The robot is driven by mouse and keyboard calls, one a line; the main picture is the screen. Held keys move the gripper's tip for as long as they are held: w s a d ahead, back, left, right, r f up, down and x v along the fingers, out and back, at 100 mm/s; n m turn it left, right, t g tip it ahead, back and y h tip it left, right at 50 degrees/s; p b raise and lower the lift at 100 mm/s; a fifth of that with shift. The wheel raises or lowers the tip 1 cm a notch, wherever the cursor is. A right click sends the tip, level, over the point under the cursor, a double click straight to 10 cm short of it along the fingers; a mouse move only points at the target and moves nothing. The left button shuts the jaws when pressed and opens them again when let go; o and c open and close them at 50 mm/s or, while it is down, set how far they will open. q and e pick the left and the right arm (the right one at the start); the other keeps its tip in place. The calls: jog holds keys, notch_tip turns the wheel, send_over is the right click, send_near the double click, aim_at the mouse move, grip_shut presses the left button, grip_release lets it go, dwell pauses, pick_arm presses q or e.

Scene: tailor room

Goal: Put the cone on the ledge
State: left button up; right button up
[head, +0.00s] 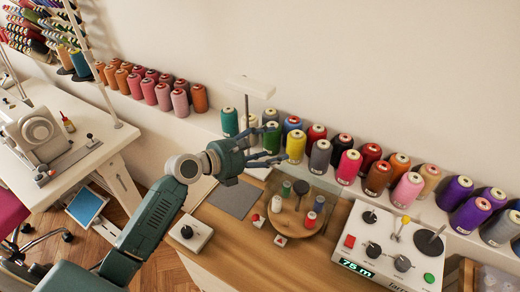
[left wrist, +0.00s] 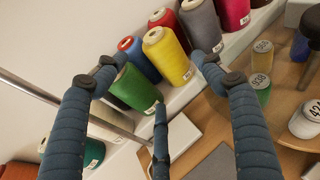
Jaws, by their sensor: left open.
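My left gripper (head: 280,143) is open over the wall ledge (head: 335,182), at the row of thread cones. In the left wrist view its fingers (left wrist: 157,85) are spread and empty. A green cone (left wrist: 130,88) shows between the fingers, apart from them as far as I can tell, and appears to stand on the ledge. A yellow cone (left wrist: 167,58) and a blue cone (left wrist: 140,60) stand beyond it. The yellow cone also shows in the head view (head: 296,145), just right of the fingers. My right gripper is not in view.
Cones line the ledge to both sides, including a pink one (head: 408,188). On the wooden table are a round spool holder (head: 300,222), a control box (head: 385,248), a grey mat (head: 234,199) and a knob box (head: 190,233). A thin metal post stands near the gripper.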

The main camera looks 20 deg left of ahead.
pick_arm(q)
jog(key=v, duration=0.4)
jog(key=shift+s, duration=0.1)
jog(key=shift+a, duration=0.1)
dwell(0.3)
